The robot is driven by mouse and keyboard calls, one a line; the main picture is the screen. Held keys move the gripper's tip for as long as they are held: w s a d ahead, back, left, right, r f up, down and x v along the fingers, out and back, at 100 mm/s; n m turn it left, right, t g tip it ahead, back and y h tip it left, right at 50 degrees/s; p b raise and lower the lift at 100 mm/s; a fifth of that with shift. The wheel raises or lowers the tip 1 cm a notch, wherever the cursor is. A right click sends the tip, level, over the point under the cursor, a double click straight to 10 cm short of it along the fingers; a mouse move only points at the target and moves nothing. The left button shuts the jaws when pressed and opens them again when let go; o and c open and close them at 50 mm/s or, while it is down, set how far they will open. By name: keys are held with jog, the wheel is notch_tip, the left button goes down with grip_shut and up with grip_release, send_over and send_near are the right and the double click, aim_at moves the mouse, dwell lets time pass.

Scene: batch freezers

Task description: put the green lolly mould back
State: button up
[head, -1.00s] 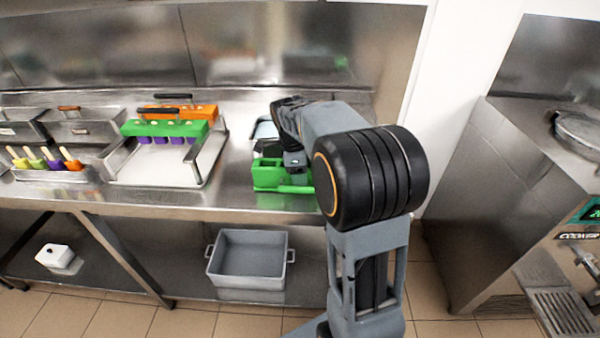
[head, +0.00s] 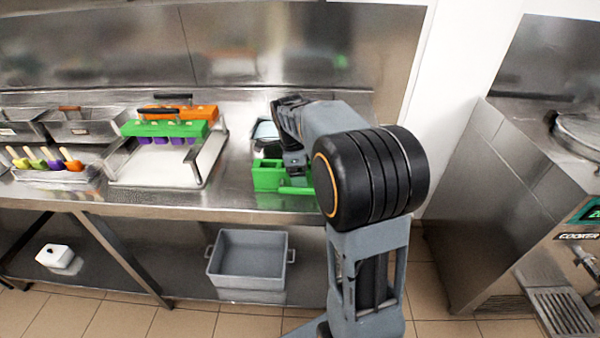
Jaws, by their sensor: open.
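A green lolly mould (head: 165,129) with a black handle and purple lower parts is in the white-floored metal tray (head: 160,174) on the counter, in front of an orange mould (head: 196,111). My gripper (head: 294,168) is to the right of it, apart from it, over a green block-like object (head: 268,176) on the counter. The jaws are small in view and partly hidden by my arm. I see nothing held in them. Whether they touch the green object, I cannot tell.
Coloured lollies (head: 45,160) stand in a holder at the left, with metal lidded bins (head: 82,127) behind. A grey tub (head: 248,260) and a white box (head: 54,256) are on the lower shelf. A cooker (head: 540,190) stands at the right. The counter's front strip is clear.

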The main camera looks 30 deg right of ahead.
notch_tip(320, 180, up, 11)
jog(key=a+p, duration=0.1)
jog(key=s+a+f+n+t+y, duration=0.1)
jog(key=s+a+f+n, duration=0.3)
jog(key=s+n, duration=0.4)
jog(key=s+a+f+n+t, duration=0.3)
jog(key=s+a+f+n, duration=0.2)
jog(key=n, duration=1)
jog(key=s+f, duration=0.1)
jog(key=s, duration=0.2)
jog(key=shift+f+n+y, duration=0.3)
jog(key=shift+n+y, duration=0.1)
jog(key=shift+w, duration=0.1)
notch_tip(320, 180, up, 5)
jog(key=p, duration=0.4)
jog(key=shift+f, duration=0.1)
